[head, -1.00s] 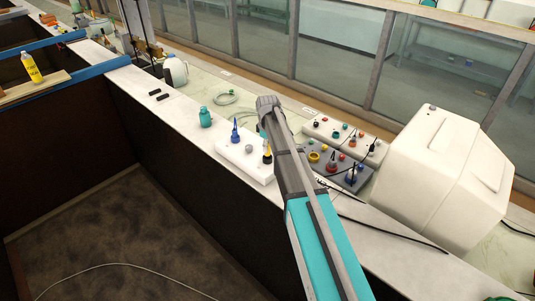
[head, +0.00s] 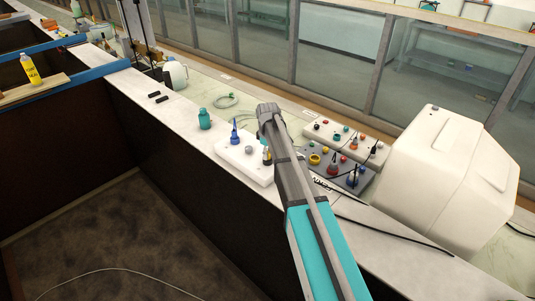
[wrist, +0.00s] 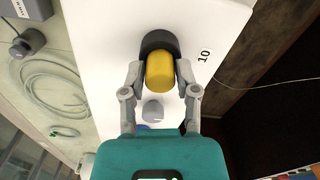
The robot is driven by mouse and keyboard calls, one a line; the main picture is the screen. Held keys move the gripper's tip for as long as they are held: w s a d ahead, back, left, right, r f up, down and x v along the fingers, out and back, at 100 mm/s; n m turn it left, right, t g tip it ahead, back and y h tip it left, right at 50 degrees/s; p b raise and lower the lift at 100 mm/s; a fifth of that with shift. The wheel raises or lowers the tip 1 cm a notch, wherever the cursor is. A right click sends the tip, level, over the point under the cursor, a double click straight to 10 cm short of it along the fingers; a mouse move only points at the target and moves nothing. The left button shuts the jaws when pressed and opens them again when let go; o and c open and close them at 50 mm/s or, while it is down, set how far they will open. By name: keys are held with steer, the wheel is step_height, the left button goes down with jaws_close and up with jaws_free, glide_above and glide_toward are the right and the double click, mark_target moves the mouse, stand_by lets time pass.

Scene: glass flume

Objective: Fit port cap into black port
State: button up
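The port cap (wrist: 160,72) shows in the wrist view as a yellow cylinder between the two fingers of my gripper (wrist: 160,78). The fingers are closed in on its two sides and appear to grip it. The black port (wrist: 158,40) is a wide dark ring on the white board (wrist: 105,70), right at the cap's far end. I cannot tell how deep the cap sits in it. In the head view the cap (head: 267,155) shows as a small yellow patch beside my arm, at the right end of the white board (head: 232,159). My arm hides most of my gripper there.
A grey knob (head: 249,150) and a blue cone (head: 235,136) stand on the same board. A teal bottle (head: 205,120) stands to its left. A dark panel (head: 327,171) with several knobs and a large white case (head: 445,180) lie to the right. A coiled hose (wrist: 50,88) lies beside the board.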

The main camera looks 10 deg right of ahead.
mark_target(268, 152)
steer(key=shift+o, duration=1.2)
steer(key=shift+r, duration=0.25)
step_height(268, 152, up, 12)
steer(key=p, duration=1.2)
steer(key=shift+s+f, duration=0.1)
steer(key=s+m, duration=1)
steer(key=s, duration=1.9)
step_height(268, 152, down, 13)
steer(key=b, duration=1.3)
